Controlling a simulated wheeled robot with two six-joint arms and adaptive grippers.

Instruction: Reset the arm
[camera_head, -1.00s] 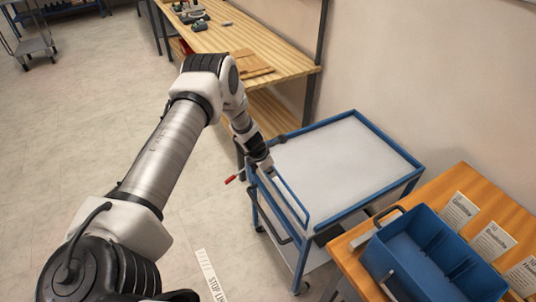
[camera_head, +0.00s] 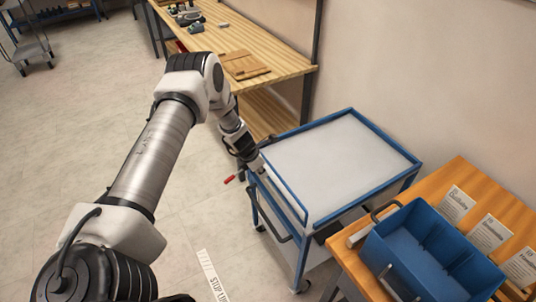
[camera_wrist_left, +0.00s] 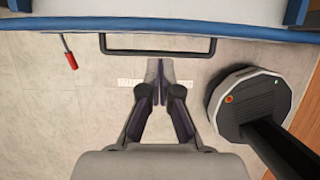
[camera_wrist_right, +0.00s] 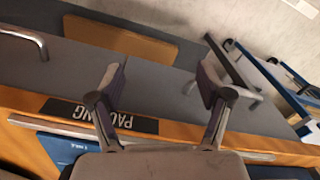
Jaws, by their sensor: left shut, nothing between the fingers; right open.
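My left arm reaches from the lower left towards the blue-framed trolley (camera_head: 340,165). My left gripper (camera_head: 259,165) is small in the head view, at the trolley's near left edge. In the left wrist view its fingers (camera_wrist_left: 161,72) are together with nothing between them, over the floor beside the trolley's dark handle (camera_wrist_left: 160,52). I cannot tell whether it touches the trolley. My right gripper (camera_wrist_right: 164,76) is open and empty in the right wrist view, in front of a grey surface (camera_wrist_right: 150,68). The right gripper is not in the head view.
A wooden table (camera_head: 440,205) with a blue bin (camera_head: 385,262) and cards stands right of the trolley. A wooden bench (camera_head: 275,62) stands behind. A red-handled rod (camera_wrist_left: 71,60) is near the trolley. A "PACKING" sign (camera_wrist_right: 98,114) lies below the right fingers.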

